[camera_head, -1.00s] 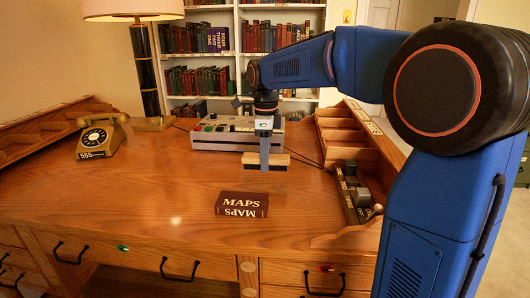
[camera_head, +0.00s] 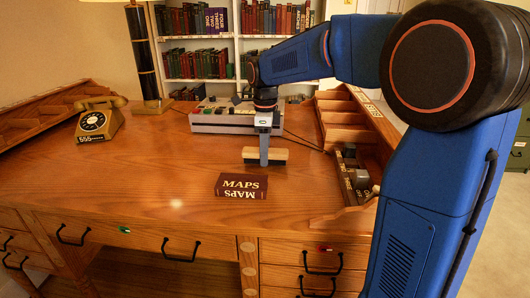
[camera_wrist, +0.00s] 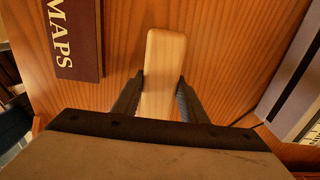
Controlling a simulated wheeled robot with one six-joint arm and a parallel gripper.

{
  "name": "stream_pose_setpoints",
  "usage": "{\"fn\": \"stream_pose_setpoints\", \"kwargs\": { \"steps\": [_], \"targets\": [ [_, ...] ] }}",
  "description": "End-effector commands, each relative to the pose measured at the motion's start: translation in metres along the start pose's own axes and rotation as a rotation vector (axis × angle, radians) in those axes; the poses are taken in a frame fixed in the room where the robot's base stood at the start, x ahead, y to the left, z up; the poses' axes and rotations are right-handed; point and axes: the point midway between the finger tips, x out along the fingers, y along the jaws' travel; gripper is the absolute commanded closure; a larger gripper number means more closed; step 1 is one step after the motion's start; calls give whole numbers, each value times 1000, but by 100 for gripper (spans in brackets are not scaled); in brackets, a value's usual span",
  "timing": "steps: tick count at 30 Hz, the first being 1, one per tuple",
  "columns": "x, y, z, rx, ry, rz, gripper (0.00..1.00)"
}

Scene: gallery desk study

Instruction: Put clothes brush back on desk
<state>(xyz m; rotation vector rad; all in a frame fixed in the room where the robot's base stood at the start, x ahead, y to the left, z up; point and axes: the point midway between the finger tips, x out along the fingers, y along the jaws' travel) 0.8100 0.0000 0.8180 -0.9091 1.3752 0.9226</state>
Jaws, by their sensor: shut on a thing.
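The clothes brush is a pale wooden block with a darker underside in the head view (camera_head: 276,154). It also shows in the wrist view (camera_wrist: 164,62), lying between my two dark fingers. My gripper (camera_head: 264,160) points down over the desk and is shut on the middle of the brush. The fingers press on both sides of it in the wrist view (camera_wrist: 160,92). The brush is level and at or just above the desk top (camera_head: 150,190); I cannot tell whether it touches. The part of the brush under my gripper is hidden.
A dark red MAPS book (camera_head: 241,186) lies just in front of the brush. A grey device with buttons (camera_head: 225,117) stands behind it. A telephone (camera_head: 100,119) and lamp (camera_head: 147,65) are at left. Wooden compartments (camera_head: 345,120) line the right. The left-middle desk is clear.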

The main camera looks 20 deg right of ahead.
Motion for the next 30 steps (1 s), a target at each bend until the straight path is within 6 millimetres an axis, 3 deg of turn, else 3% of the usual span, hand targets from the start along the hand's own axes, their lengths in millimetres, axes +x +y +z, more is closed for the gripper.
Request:
{"fn": "stream_pose_setpoints", "kwargs": {
  "steps": [26,27,29,30],
  "targets": [
    [12,0,0,0,0,0,82],
    [12,0,0,0,0,0,52],
    [12,0,0,0,0,0,39],
    [12,0,0,0,0,0,39]
  ]
}}
